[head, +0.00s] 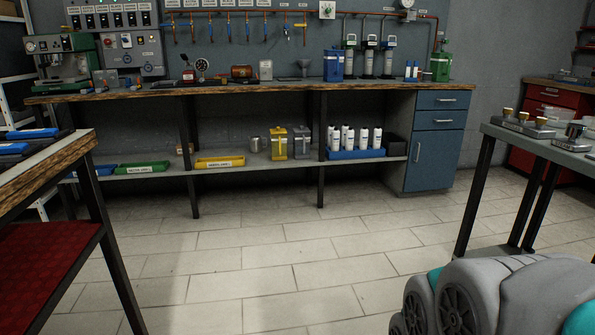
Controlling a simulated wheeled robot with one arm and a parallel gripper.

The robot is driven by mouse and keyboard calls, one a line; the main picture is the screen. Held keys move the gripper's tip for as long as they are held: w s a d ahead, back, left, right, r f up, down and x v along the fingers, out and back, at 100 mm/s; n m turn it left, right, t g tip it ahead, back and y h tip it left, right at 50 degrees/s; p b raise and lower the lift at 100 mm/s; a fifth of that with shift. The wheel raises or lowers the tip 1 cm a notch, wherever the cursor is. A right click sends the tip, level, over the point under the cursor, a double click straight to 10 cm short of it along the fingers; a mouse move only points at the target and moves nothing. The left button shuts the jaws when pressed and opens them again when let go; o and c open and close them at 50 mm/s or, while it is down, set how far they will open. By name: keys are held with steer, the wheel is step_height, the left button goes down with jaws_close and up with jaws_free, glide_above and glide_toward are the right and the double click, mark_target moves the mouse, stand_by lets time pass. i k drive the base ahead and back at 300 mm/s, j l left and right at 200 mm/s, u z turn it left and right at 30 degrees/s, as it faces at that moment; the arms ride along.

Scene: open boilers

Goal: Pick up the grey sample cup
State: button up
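I cannot tell for sure which thing is the grey sample cup. A small grey metal cup-like vessel (256,144) stands upright on the lower shelf of the long bench at the back, left of a yellow canister (278,143). Another small grey metal vessel (575,130) sits on the table at the right edge. My gripper is not in view; only a grey and teal part of my own body shows at the lower right.
The long wooden-topped bench (150,93) spans the back wall. A blue drawer cabinet (434,150) stands at its right end. A table (50,160) stands at the left, another (500,135) at the right. The tiled floor (260,255) between them is clear.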

mark_target(426, 73)
steer(key=i+j, duration=0.15)
steer(key=i, duration=0.9)
steer(key=i+j, duration=0.2)
steer(key=i, duration=0.8)
steer(key=i+j+z, duration=0.7)
steer(key=i, duration=0.15)
steer(key=i+j+z, duration=0.65)
steer(key=j, duration=0.3)
steer(key=i+j+z, duration=0.35)
steer(key=j, duration=0.3)
steer(key=k+l, duration=0.05)
steer(key=k, duration=0.05)
